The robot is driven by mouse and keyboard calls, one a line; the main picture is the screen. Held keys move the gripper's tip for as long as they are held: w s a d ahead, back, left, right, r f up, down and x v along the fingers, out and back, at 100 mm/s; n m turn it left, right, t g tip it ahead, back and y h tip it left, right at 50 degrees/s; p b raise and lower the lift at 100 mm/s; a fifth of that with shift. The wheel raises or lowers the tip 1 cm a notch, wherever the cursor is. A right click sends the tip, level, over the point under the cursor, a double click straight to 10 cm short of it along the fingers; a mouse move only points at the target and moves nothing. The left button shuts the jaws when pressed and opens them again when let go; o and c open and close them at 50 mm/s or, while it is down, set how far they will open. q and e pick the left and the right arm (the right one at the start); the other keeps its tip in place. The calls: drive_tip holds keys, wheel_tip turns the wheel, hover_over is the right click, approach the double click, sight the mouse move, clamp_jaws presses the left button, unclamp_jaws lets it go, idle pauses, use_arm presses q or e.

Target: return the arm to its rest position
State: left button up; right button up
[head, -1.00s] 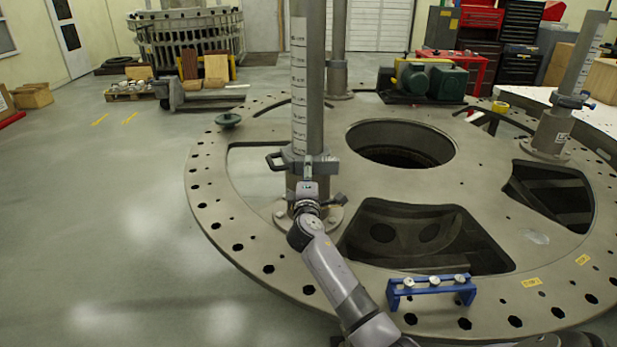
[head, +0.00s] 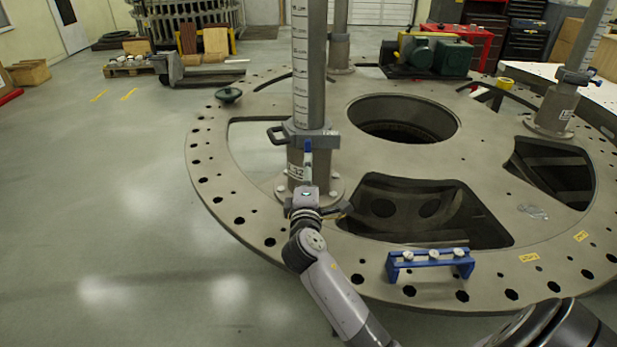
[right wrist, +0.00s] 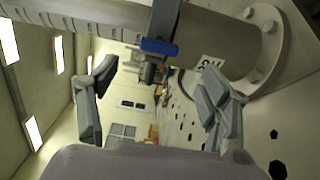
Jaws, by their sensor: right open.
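My right gripper (head: 312,200) is in front of the lower part of the near grey post (head: 309,70), below its clamp collar (head: 311,136). In the right wrist view the right gripper (right wrist: 160,80) has its two fingers spread wide with nothing between them. The clamp's blue lever (right wrist: 160,47) shows ahead of the fingers, apart from them. The collar has a dark handle on its left, and a "32" label (head: 297,171) is on the post sleeve below it. My left gripper is not in view.
The post stands on a large round turret plate (head: 470,190) with wide openings and rim holes. A blue bracket (head: 430,263) with several silver knobs sits near its front edge. Another post (head: 560,105) stands at right. The floor (head: 120,200) at left is clear.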

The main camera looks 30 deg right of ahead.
idle(0.5)
drive_tip(key=s+a+f+m+g+y, duration=0.1)
drive_tip(key=s+f, duration=0.3)
drive_tip(key=s+a+f+m+g+y, duration=0.1)
drive_tip(key=s+f+m+g, duration=0.1)
drive_tip(key=s+f, duration=0.2)
drive_tip(key=s+a+f+m+g+y, duration=0.2)
drive_tip(key=s+f, duration=0.2)
drive_tip(key=f, duration=0.1)
drive_tip(key=shift+s+f, duration=0.1)
drive_tip(key=shift+s, duration=0.1)
drive_tip(key=s+a+f+m+g+y, duration=0.25)
drive_tip(key=s+a, duration=0.35)
drive_tip(key=s, duration=0.4)
drive_tip(key=s+a+f+m+g+y, duration=0.2)
drive_tip(key=s+a+f+g+y, duration=0.3)
drive_tip(key=s, duration=0.6)
wheel_tip(320, 180, down, 26)
drive_tip(key=s+a, duration=0.1)
drive_tip(key=s, duration=0.1)
drive_tip(key=s+d+f+g+h, duration=0.1)
drive_tip(key=s+d+f, duration=0.2)
drive_tip(key=s+f, duration=1.3)
drive_tip(key=shift+n, duration=0.45)
